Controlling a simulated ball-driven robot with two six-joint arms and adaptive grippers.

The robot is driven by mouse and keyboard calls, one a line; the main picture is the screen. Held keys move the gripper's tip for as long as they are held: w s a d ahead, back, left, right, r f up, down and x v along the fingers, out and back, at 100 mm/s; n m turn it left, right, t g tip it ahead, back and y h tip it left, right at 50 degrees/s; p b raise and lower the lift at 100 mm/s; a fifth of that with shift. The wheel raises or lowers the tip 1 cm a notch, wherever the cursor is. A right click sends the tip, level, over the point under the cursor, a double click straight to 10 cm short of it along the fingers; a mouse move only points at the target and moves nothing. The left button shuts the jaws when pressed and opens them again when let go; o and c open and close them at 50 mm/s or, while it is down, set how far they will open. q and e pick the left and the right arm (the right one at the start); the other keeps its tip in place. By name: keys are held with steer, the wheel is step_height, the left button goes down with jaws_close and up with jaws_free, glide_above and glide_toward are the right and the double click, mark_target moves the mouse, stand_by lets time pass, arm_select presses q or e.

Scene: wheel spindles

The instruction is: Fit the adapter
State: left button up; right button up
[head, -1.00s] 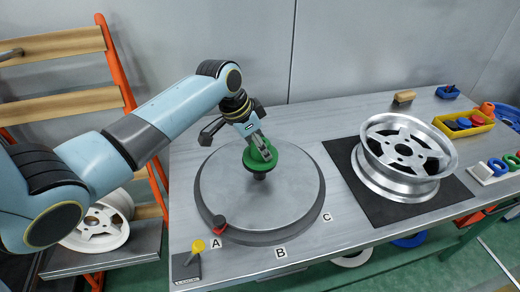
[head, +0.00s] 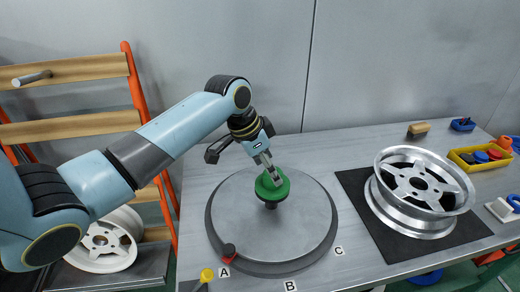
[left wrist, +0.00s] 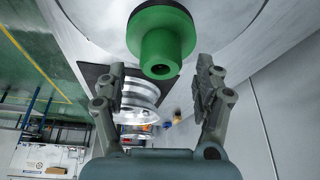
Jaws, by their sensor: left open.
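The green adapter (head: 272,190), a flange with a narrower hub, sits on the dark spindle (head: 271,205) at the middle of the round grey turntable (head: 235,225). My left gripper (head: 270,172) is just above and at the adapter, partly covering it in the head view. In the left wrist view its two fingers stand wide apart, open, with the green adapter (left wrist: 160,42) ahead between and past the tips, and visible gaps on both sides. How fully the adapter is seated on the spindle cannot be told. My right gripper is not in view.
A silver wheel (head: 422,190) lies on a black mat (head: 357,188) to the right. A yellow bin (head: 465,168) and a wooden block (head: 419,128) are behind it. A red marker (head: 228,250) is at the turntable's edge by label A. A white wheel (head: 105,240) stands on a rack at left.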

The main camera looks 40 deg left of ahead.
arm_select(q)
steer(key=v, duration=0.8)
steer(key=shift+r, duration=0.3)
steer(key=shift+s, duration=0.1)
